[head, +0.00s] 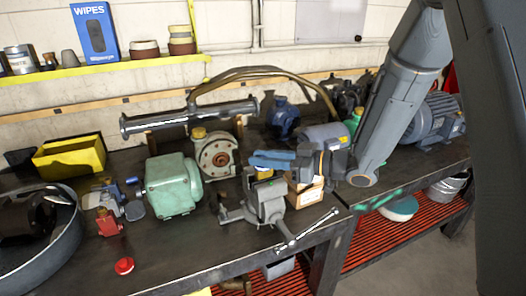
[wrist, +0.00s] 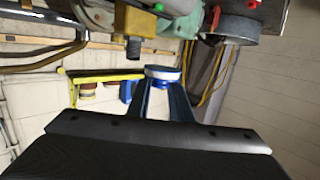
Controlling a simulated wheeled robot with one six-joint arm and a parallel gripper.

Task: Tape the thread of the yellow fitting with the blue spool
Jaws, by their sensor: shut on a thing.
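The yellow fitting (head: 264,173) sits in the grey vise (head: 271,203) at the middle of the bench. In the wrist view, the yellow fitting (wrist: 134,20) shows with its dark threaded end (wrist: 133,48) bare of visible tape. My gripper (head: 258,159) reaches in from the right, nearly level, just above the fitting. In the wrist view, my gripper (wrist: 163,84) is shut on the blue spool (wrist: 164,72), which carries a white band. The spool appears apart from the thread, beside it in that picture. In the head view the spool is hard to tell from the blue fingers.
A green motor (head: 173,185) and a round pump (head: 217,157) stand left of the vise. A cardboard box (head: 304,192) is close to its right. A metal cylinder (head: 188,117) and curved hoses lie behind. A red cap (head: 124,266) lies at the front left.

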